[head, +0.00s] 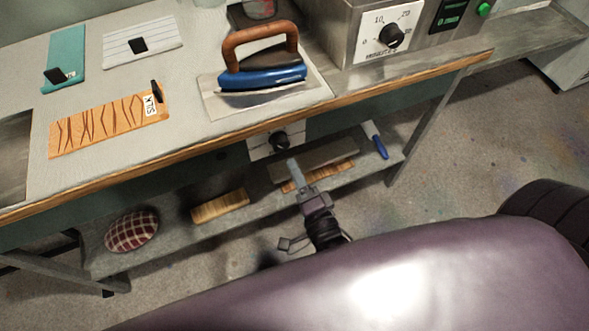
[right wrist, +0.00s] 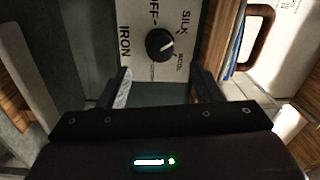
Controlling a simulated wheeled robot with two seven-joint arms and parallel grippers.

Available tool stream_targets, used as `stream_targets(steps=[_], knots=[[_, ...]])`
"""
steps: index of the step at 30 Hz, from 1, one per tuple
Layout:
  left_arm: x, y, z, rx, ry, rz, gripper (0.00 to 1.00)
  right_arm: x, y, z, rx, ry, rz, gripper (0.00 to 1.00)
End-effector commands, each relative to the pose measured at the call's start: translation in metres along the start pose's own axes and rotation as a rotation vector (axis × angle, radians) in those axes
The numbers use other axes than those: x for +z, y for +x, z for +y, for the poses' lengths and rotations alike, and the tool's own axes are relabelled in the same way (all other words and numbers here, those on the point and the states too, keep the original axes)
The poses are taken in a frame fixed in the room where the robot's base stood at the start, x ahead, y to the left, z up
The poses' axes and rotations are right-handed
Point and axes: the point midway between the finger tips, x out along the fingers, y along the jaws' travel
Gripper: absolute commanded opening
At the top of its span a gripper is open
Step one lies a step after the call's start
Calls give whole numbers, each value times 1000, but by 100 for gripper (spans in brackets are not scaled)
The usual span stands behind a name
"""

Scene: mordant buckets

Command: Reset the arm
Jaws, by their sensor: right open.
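My right gripper (head: 294,168) is below the worktable's front edge, over the lower shelf. In the right wrist view the right gripper (right wrist: 163,90) is open, with nothing between its two fingers. Just beyond the fingers is a pale panel (right wrist: 160,14) marked IRON, OFF and SILK, with a black knob (right wrist: 159,44) in its middle. In the head view this knob (head: 280,140) is under the tabletop edge, a little beyond and left of the fingertips. Whether a finger touches the panel I cannot tell. My left gripper is out of view.
The iron (head: 262,78) rests on a pale plate on the table, near a metal timer box (head: 350,45). Colored boards, one wooden marked SILK (head: 105,122), lie left. The shelf holds a checked cushion (head: 131,231), a wood block (head: 219,206) and a blue-handled tool (head: 378,143).

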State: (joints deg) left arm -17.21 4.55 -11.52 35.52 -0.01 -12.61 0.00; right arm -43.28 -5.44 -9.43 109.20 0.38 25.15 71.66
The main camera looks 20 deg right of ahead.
Motion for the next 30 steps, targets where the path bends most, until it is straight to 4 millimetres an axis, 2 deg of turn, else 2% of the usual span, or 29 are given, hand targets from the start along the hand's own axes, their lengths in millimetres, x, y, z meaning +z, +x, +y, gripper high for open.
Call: stream_targets(steps=[12, 14, 16, 17, 20, 23, 24, 27, 29, 30], knots=[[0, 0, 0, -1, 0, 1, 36, 0, 0, 0, 1, 0, 0, 59], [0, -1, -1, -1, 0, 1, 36, 2, 0, 5, 11, -10, -6, 59], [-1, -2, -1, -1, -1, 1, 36, 7, -2, 19, 45, -43, -24, 59], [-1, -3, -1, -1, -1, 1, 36, 11, -3, 29, 70, -66, -38, 59], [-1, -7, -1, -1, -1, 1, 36, 28, -13, 80, 188, -193, -115, 59], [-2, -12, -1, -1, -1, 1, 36, 46, -36, 148, 342, -375, -239, 59], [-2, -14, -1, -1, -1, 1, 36, 50, -48, 176, 402, -453, -298, 59], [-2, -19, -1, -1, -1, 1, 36, 55, -86, 243, 549, -649, -463, 59], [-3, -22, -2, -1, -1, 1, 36, 52, -113, 280, 631, -764, -575, 59], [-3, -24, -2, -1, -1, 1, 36, 48, -133, 303, 684, -839, -655, 59]])
